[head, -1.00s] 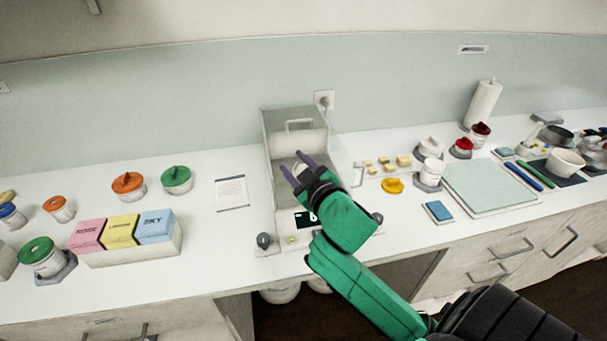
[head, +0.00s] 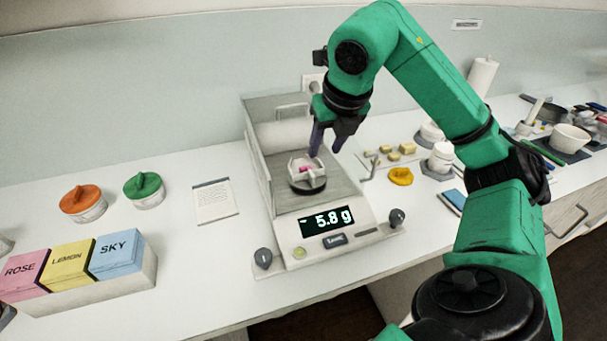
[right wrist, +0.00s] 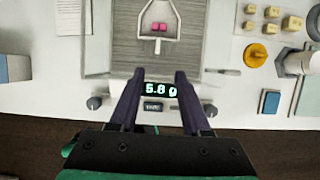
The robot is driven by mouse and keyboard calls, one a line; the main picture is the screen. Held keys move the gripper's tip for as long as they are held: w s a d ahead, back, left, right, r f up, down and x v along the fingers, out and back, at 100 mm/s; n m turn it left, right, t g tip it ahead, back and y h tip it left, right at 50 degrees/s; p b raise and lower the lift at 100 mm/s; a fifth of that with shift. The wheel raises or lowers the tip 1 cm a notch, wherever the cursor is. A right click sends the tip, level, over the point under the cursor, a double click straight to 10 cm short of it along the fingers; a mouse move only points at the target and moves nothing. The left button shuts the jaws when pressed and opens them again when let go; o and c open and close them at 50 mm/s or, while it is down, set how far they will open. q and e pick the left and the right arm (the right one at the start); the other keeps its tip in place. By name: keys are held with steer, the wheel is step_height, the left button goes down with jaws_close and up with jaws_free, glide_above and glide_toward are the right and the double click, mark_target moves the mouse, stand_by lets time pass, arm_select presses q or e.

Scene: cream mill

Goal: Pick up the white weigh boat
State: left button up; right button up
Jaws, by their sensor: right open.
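The white weigh boat (head: 306,167) sits on the round dark pan of the balance (head: 315,208), with something pink inside it. In the right wrist view the weigh boat (right wrist: 158,30) lies beyond my fingertips, its narrow end toward me. The balance display reads 5.8 g. My right gripper (head: 327,152) points down above and slightly right of the weigh boat. In the right wrist view the gripper's (right wrist: 160,75) two purple fingers are apart with nothing between them. My left gripper does not show.
The balance's draft shield (head: 258,150) stands left of and behind the pan. A box of rose, lemon and sky packs (head: 95,285) is at the left. Orange (head: 80,200) and green (head: 143,187) lidded jars stand behind it. A yellow lid (head: 400,176) and several small yellow blocks lie right of the balance.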

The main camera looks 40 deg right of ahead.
steer(key=x, duration=1.2)
steer(key=shift+w+a+r, duration=0.1)
steer(key=shift+w+a, duration=0.05)
steer(key=shift+w, duration=0.05)
jaws_close()
